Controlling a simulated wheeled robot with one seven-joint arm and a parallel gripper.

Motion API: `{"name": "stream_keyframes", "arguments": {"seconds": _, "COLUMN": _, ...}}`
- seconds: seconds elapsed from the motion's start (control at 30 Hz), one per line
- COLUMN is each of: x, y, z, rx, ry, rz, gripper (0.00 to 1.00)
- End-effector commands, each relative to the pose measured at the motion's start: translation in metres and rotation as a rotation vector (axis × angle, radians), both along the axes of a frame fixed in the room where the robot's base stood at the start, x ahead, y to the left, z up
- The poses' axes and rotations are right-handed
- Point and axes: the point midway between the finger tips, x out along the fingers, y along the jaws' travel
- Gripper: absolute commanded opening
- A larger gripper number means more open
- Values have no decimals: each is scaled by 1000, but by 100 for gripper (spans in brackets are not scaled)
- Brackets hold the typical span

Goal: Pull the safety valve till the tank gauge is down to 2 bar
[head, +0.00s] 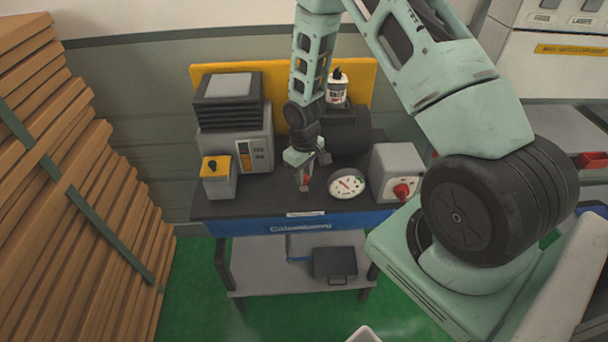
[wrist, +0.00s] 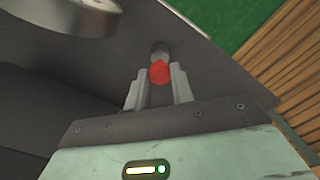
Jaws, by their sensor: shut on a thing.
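My gripper (head: 306,172) points down over the workbench. In the wrist view its two fingers (wrist: 159,84) are shut on the red knob of the safety valve (wrist: 160,72), with a grey stem beyond it. The red also shows between the fingers in the head view. The white round tank gauge (head: 347,184) stands just right of my gripper; its red needle shows, but the scale is too small to read. Its rim (wrist: 75,18) is at the upper left of the wrist view. The dark tank (head: 348,138) lies behind, partly hidden by my arm.
A grey box with a red knob (head: 402,191) stands right of the gauge. A grey machine (head: 235,120) and a yellow-topped box with a black knob (head: 217,178) stand left. A white bottle (head: 337,90) is behind. Stacked planks (head: 60,200) fill the far left.

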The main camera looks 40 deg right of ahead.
Motion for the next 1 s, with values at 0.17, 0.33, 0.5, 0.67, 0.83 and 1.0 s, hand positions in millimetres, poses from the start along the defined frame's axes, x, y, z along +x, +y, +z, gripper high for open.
{"name": "stream_keyframes", "arguments": {"seconds": 0.17, "x": 0, "y": 0, "z": 0, "rx": 0, "ry": 0, "rz": 0, "gripper": 43}}
{"name": "stream_keyframes", "arguments": {"seconds": 0.33, "x": 0, "y": 0, "z": 0, "rx": 0, "ry": 0, "rz": 0, "gripper": 46}}
{"name": "stream_keyframes", "arguments": {"seconds": 0.5, "x": 0, "y": 0, "z": 2, "rx": 0, "ry": 0, "rz": 0, "gripper": 46}}
{"name": "stream_keyframes", "arguments": {"seconds": 0.67, "x": 2, "y": 0, "z": 15, "rx": 0, "ry": -4, "rz": -1, "gripper": 46}}
{"name": "stream_keyframes", "arguments": {"seconds": 0.83, "x": 2, "y": -1, "z": 45, "rx": -1, "ry": -7, "rz": -2, "gripper": 46}}
{"name": "stream_keyframes", "arguments": {"seconds": 1.0, "x": 2, "y": -1, "z": 80, "rx": -1, "ry": -6, "rz": -2, "gripper": 46}}
